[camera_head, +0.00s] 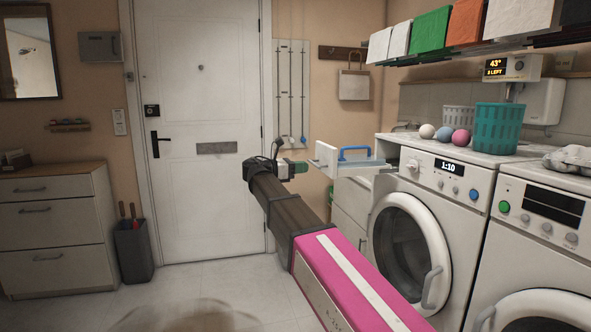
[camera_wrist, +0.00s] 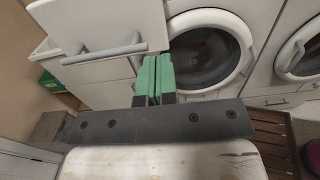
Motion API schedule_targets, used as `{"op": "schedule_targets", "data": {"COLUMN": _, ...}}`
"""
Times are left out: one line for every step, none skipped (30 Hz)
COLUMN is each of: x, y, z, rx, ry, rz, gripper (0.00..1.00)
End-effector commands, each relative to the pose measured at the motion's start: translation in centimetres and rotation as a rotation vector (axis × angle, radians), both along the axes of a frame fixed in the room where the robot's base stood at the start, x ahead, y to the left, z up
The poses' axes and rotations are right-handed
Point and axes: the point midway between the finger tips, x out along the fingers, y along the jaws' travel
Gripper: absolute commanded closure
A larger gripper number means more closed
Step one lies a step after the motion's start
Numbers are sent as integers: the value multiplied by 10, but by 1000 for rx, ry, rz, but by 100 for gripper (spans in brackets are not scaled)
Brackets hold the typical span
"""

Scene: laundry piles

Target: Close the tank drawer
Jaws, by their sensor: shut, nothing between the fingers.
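The tank drawer (camera_head: 365,167) juts out from the top left of the left washing machine (camera_head: 425,185). It has a white front panel (camera_head: 327,157), and a blue bar (camera_head: 355,150) shows above the tray. In the wrist view, a white panel with a grey bar handle (camera_wrist: 103,48), seemingly the drawer front, fills the upper left. My gripper (camera_head: 303,168) has green fingers, pressed together and empty. It is just left of the drawer front in the head view; contact cannot be told. In the wrist view its fingertips (camera_wrist: 156,60) appear at the panel's lower right corner.
A second washing machine (camera_head: 545,215) stands at the right. A teal basket (camera_head: 499,128) and several balls rest on top of the left one. A shelf (camera_head: 480,45) with folded cloths hangs above. A white door (camera_head: 200,120) stands behind. The floor (camera_head: 195,285) at the left is clear.

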Motion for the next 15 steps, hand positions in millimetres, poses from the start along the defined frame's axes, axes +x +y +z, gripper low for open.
{"op": "schedule_targets", "data": {"x": 2, "y": -11, "z": 0, "rx": 0, "ry": 0, "rz": -2, "gripper": 100}}
{"op": "schedule_targets", "data": {"x": 4, "y": -16, "z": 0, "rx": 0, "ry": 0, "rz": -2, "gripper": 100}}
{"op": "schedule_targets", "data": {"x": 6, "y": -23, "z": 0, "rx": 1, "ry": 0, "rz": -2, "gripper": 100}}
{"op": "schedule_targets", "data": {"x": 8, "y": -29, "z": 0, "rx": 1, "ry": -1, "rz": -2, "gripper": 100}}
{"op": "schedule_targets", "data": {"x": 10, "y": -34, "z": 0, "rx": 1, "ry": -1, "rz": -2, "gripper": 100}}
{"op": "schedule_targets", "data": {"x": 12, "y": -40, "z": 0, "rx": 1, "ry": -1, "rz": -2, "gripper": 100}}
{"op": "schedule_targets", "data": {"x": 14, "y": -46, "z": 0, "rx": 1, "ry": -1, "rz": -2, "gripper": 100}}
{"op": "schedule_targets", "data": {"x": 16, "y": -51, "z": 0, "rx": 1, "ry": -1, "rz": -2, "gripper": 100}}
{"op": "schedule_targets", "data": {"x": 18, "y": -56, "z": 0, "rx": 2, "ry": 0, "rz": -1, "gripper": 100}}
{"op": "schedule_targets", "data": {"x": 19, "y": -60, "z": -1, "rx": 2, "ry": 0, "rz": -1, "gripper": 100}}
{"op": "schedule_targets", "data": {"x": 20, "y": -64, "z": -1, "rx": 2, "ry": 0, "rz": -1, "gripper": 100}}
{"op": "schedule_targets", "data": {"x": 22, "y": -69, "z": 0, "rx": 2, "ry": 0, "rz": -1, "gripper": 100}}
{"op": "schedule_targets", "data": {"x": 23, "y": -72, "z": 0, "rx": 2, "ry": 0, "rz": -1, "gripper": 100}}
{"op": "schedule_targets", "data": {"x": 24, "y": -75, "z": 0, "rx": 2, "ry": 0, "rz": 0, "gripper": 100}}
{"op": "schedule_targets", "data": {"x": 25, "y": -78, "z": 0, "rx": 2, "ry": 0, "rz": 0, "gripper": 100}}
